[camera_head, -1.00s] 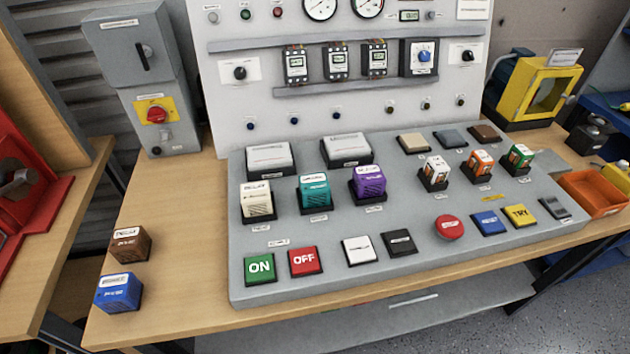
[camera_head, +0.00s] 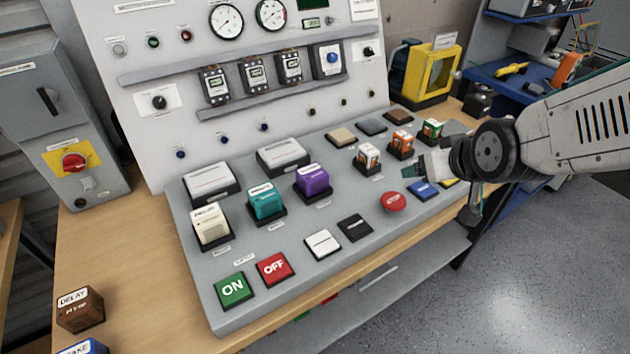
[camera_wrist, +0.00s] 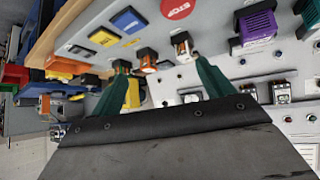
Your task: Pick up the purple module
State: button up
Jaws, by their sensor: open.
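The purple module (camera_head: 313,181) sits upright in a dark socket on the grey console, between the teal module (camera_head: 266,201) and the small orange and white modules. In the wrist view the purple module (camera_wrist: 257,27) is at the upper right, well away from the fingers. My gripper (camera_head: 417,170) reaches in from the right over the right end of the console, partly hidden by my own wrist. In the wrist view my gripper (camera_wrist: 160,88) shows two green fingers spread apart, with nothing held between them.
A cream module (camera_head: 211,227) stands left of the teal one. A red stop button (camera_head: 394,202) and a blue button (camera_head: 423,191) lie near my gripper. A brown module (camera_head: 80,309) stands on the wooden bench at left. The upright meter panel (camera_head: 150,130) rises behind the console.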

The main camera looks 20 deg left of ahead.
jog(key=a+f+n+y, duration=0.2)
jog(key=a+f+y, duration=0.15)
jog(key=a, duration=0.75)
jog(key=n+y, duration=0.2)
jog(key=y, duration=0.1)
send_near(315, 175)
jog(key=w+a+f, duration=0.2)
jog(key=shift+w+a+t, duration=0.1)
jog(key=shift+a+t, duration=0.2)
jog(key=shift+t, duration=0.1)
jog(key=shift+w+a+f, duration=0.1)
jog(key=shift+a+f, duration=0.05)
jog(key=shift+a, duration=0.15)
jog(key=x, duration=0.7)
jog(key=c, duration=1.2)
